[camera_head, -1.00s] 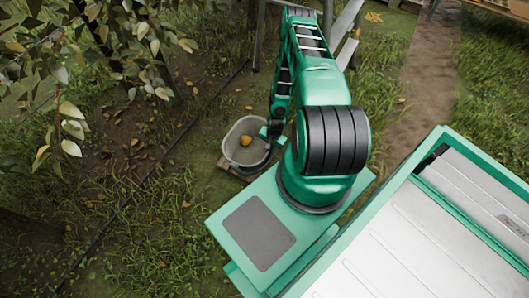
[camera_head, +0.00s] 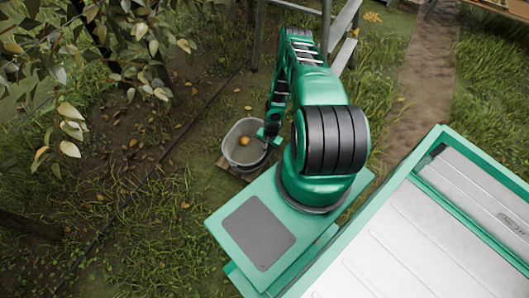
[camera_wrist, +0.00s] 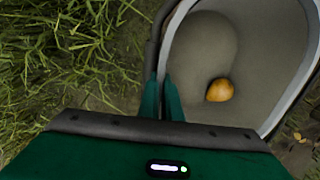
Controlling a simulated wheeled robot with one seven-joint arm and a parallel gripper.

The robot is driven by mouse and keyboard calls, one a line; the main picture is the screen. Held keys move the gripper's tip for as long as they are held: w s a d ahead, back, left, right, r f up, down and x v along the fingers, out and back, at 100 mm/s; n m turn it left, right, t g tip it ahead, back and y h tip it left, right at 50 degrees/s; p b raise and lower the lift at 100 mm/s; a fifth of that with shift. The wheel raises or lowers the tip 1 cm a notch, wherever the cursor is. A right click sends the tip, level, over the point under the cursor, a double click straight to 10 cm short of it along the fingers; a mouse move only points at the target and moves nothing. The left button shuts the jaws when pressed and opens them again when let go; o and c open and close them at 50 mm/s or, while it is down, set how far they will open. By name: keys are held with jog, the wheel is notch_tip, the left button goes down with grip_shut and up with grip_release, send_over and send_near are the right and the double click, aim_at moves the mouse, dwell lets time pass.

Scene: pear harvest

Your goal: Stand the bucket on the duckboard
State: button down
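The grey bucket (camera_head: 233,143) is upright in the head view, left of my arm's base, with one yellow pear (camera_head: 245,140) inside. The wooden duckboard (camera_head: 229,171) shows as a brown edge below the bucket; the bucket hides most of it. I cannot tell whether the bucket's base touches it. My gripper (camera_head: 267,139) is at the bucket's right rim. In the wrist view my gripper's fingers (camera_wrist: 162,98) stand close together, one outside and one inside the wall, shut on the bucket's rim (camera_wrist: 171,32). The pear (camera_wrist: 220,90) lies on the bucket floor.
A ladder-like metal frame (camera_head: 327,15) stands behind my arm. Leafy branches (camera_head: 70,130) hang at the left. A dark hose or cable (camera_head: 100,235) runs across the ground left of the bucket. Grass and bare soil surround it.

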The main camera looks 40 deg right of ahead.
jog(key=c, duration=2)
grip_release()
